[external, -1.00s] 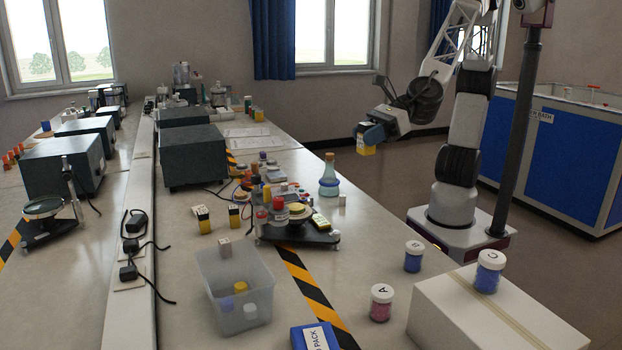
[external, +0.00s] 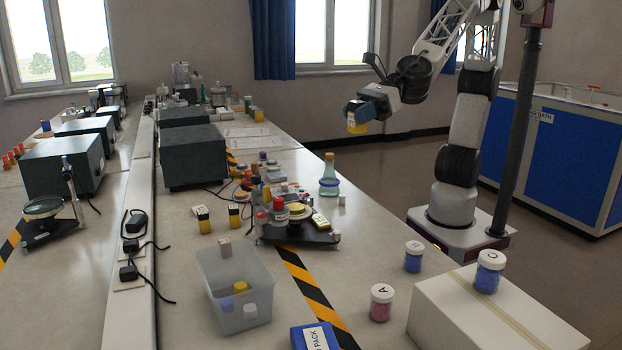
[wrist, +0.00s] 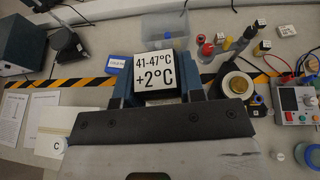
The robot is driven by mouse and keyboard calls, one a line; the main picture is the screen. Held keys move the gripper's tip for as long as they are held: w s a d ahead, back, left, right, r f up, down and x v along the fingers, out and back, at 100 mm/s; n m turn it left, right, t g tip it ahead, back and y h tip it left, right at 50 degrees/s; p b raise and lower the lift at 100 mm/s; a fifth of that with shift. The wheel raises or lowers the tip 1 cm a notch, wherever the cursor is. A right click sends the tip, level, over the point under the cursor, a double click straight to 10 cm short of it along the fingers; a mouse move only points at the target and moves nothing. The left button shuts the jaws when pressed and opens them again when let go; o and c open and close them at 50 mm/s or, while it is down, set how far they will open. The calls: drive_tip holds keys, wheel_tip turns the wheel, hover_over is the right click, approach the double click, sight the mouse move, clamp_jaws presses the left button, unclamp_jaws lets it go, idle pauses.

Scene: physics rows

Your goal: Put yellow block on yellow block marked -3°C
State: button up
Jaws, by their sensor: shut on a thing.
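My gripper (external: 362,112) is shut on a yellow block (external: 357,126) and holds it in the air, above and behind the bench. In the wrist view my gripper (wrist: 160,92) grips the same block (wrist: 154,72), whose white top label reads "41-47°C +2°C". Two yellow-and-black blocks with white tops, a left one (external: 203,220) and a right one (external: 233,218), stand apart on the bench. Their marks are too small to read, so I cannot tell which block bears -3°C.

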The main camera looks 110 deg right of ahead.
drive_tip(key=shift+w+d+f+n+g+y, duration=0.35)
drive_tip(key=shift+w+d+n+y, duration=0.55)
drive_tip(key=shift+w+d, duration=1.7)
drive_tip(key=shift+w+d+f+n+g+y, duration=0.15)
drive_tip(key=shift+w+d+f+n+y, duration=0.7)
drive_tip(key=shift+d, duration=2.85)
drive_tip(key=w+d+r+n+g+y, duration=0.1)
drive_tip(key=d+n+y, duration=0.1)
drive_tip(key=d, duration=0.8)
drive_tip(key=w+d+r+n+g+y, duration=0.1)
drive_tip(key=d+r+n+g+y, duration=0.15)
drive_tip(key=d, duration=0.75)
wheel_tip(320, 180, down, 27)
drive_tip(key=shift+r+t, duration=0.2)
drive_tip(key=shift+t, duration=0.15)
drive_tip(key=shift+w, duration=0.1)
drive_tip(key=w, duration=0.5)
drive_tip(key=w+d+f, duration=0.1)
drive_tip(key=w, duration=0.9)
drive_tip(key=shift+w+d+f, duration=0.25)
drive_tip(key=shift+w, duration=0.1)
